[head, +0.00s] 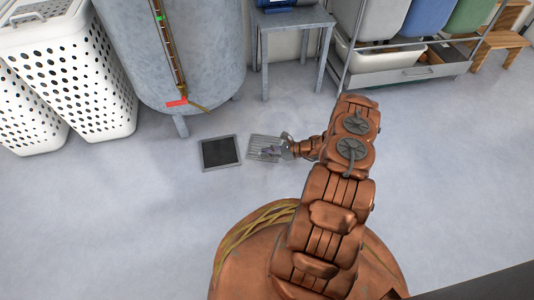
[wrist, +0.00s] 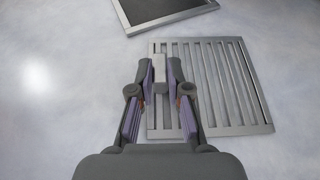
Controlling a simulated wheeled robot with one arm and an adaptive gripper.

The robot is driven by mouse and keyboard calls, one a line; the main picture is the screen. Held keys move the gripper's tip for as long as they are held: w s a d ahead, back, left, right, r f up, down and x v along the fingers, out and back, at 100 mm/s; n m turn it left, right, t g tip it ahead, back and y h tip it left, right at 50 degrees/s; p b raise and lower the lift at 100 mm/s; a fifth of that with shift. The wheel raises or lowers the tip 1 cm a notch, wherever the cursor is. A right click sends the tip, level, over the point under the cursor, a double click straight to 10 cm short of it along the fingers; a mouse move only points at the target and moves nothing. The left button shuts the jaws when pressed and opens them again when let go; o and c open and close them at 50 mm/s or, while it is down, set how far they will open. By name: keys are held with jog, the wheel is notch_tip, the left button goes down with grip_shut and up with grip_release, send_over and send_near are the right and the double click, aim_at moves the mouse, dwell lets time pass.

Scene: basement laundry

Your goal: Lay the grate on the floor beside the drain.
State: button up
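The grate (head: 259,156) is a light grey square of parallel metal slats. It lies flat at floor level just right of the drain (head: 220,152), with a narrow strip of floor between them; any small gap under it cannot be told. The drain is a dark square opening with a grey metal frame. In the wrist view the grate (wrist: 225,85) fills the middle right, and the drain's frame (wrist: 172,17) shows at the top. My gripper (wrist: 159,70) is over the grate's left part, its fingertips closed on a small pale upright block on the grate.
A grey cylindrical tank (head: 205,60) on legs stands behind the drain. White perforated laundry baskets (head: 75,75) are at the left. A small metal table (head: 293,19) and a rack with bins (head: 405,75) stand behind. Floor in front of the drain is clear.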

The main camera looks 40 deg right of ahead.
jog(key=o, duration=0.4)
jog(key=shift+o, duration=0.2)
jog(key=shift+r, duration=0.1)
